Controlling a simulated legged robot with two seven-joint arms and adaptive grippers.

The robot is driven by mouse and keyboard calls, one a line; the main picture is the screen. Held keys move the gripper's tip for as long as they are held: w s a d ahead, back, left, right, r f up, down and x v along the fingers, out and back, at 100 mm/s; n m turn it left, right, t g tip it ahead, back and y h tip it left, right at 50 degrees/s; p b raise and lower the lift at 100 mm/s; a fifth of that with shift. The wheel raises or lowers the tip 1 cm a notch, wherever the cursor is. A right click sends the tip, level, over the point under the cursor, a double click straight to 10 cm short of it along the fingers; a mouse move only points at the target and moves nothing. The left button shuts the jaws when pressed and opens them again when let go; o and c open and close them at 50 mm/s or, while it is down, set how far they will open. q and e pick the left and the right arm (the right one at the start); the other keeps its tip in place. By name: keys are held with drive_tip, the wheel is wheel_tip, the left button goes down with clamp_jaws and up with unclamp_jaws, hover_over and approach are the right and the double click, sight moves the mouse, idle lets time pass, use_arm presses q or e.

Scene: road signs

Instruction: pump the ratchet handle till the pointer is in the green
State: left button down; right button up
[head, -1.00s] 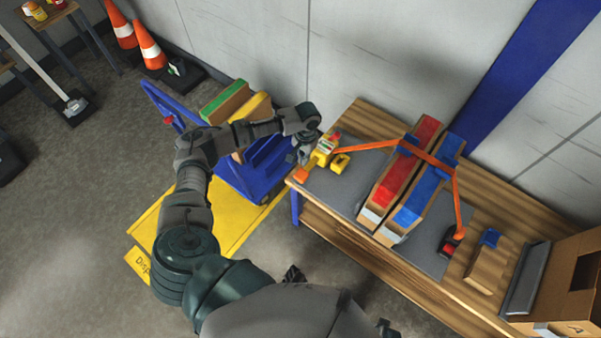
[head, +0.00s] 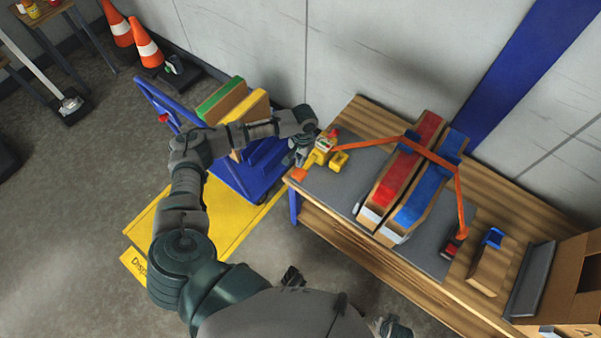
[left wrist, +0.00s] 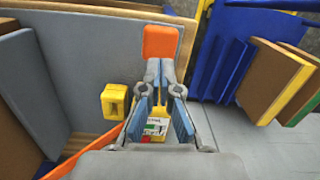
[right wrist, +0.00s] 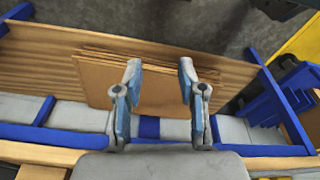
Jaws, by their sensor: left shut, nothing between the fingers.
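The yellow ratchet (head: 324,148) sits at the left end of the bench, on the grey mat, with an orange strap (head: 370,144) running from it. Its orange handle end (head: 299,174) points toward the bench's front edge; it also shows in the left wrist view (left wrist: 160,42). My left gripper (head: 298,157) is shut and empty, over the handle and beside the ratchet body. In the left wrist view its fingertips (left wrist: 161,66) are close to the orange end; contact is unclear. A white, green and red gauge (left wrist: 156,126) shows partly between the fingers; its pointer is unreadable. My right gripper (right wrist: 160,66) is open and empty.
The strap crosses red (head: 410,160) and blue (head: 430,185) topped boxes. A small yellow block (head: 339,160) lies beside the ratchet. A blue cart (head: 250,170) stands left of the bench. Cardboard sheets (right wrist: 158,88) are in front of my right gripper.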

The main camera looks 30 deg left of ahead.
sight(303, 168)
use_arm(q)
wheel_tip(303, 168, down, 2)
drive_tip(key=shift+s+f+b, duration=0.1)
drive_tip(key=shift+f+b, duration=0.1)
drive_tip(key=shift+b, duration=0.9)
drive_tip(key=shift+s+f+b, duration=0.1)
drive_tip(key=shift+f+b, duration=0.8)
drive_tip(key=shift+b, duration=0.1)
drive_tip(key=shift+f, duration=0.1)
use_arm(e)
wheel_tip(303, 168, up, 11)
drive_tip(key=w+t, duration=0.2)
drive_tip(key=shift+w+a, duration=0.35)
drive_tip(key=shift+a, duration=0.05)
use_arm(q)
drive_tip(key=shift+f, duration=0.1)
use_arm(e)
drive_tip(key=shift+r, duration=0.1)
